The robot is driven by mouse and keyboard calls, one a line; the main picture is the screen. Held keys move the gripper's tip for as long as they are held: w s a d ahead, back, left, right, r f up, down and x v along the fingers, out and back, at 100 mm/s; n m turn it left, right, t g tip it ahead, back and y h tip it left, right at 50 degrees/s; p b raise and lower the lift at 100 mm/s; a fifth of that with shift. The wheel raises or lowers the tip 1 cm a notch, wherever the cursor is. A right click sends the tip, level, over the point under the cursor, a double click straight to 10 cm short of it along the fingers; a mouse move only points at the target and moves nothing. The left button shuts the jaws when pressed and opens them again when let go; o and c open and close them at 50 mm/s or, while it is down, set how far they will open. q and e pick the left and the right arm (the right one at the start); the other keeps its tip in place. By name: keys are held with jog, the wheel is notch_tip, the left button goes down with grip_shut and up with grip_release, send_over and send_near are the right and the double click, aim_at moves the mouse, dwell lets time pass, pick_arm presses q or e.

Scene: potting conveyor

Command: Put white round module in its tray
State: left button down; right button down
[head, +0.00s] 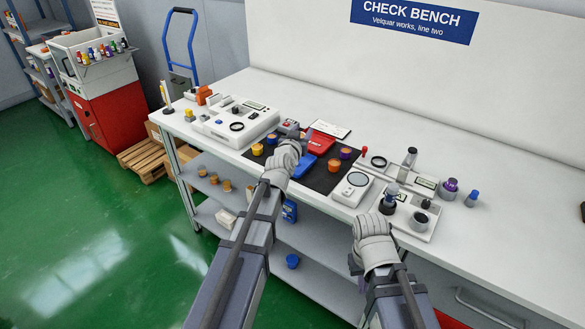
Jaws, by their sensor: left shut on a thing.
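A white piece with a round pale face (356,180) lies at the front right edge of the dark mat. It may be the white round module, but I cannot be sure. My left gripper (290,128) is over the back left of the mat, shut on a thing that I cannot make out. My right gripper (373,222) is by the bench's front edge, left of a white tray (421,233) with dark round parts. Its fingers are hidden by its wrist. Another white tray (216,130) with a black ring stands at the left.
The dark mat (318,183) carries a red tray (320,144), a blue tray (304,166) and several yellow, orange and purple pots. A purple part (449,190) and a blue part (472,198) stand at the right. The bench's back strip is mostly clear.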

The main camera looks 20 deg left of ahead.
pick_arm(q)
jog(key=shift+n+y, duration=0.4)
jog(key=shift+y, duration=0.1)
jog(key=a+f+b, duration=0.1)
jog(key=f+b, duration=0.2)
jog(key=a+f+b, duration=0.2)
jog(key=f+b, duration=0.2)
jog(key=a+f+b, duration=0.1)
jog(key=f+b, duration=0.2)
jog(key=shift+w+a+f, duration=0.2)
jog(key=shift+f, duration=0.2)
jog(key=shift+f+b, duration=0.2)
jog(key=shift+b, duration=0.2)
jog(key=shift+c, duration=1.8)
grip_release()
jog(key=shift+r, duration=0.1)
jog(key=shift+r, duration=0.15)
jog(key=s+r+p, duration=0.1)
jog(key=s+p, duration=0.1)
jog(key=s, duration=1)
jog(key=shift+d+r, duration=0.25)
jog(key=shift+r, duration=0.15)
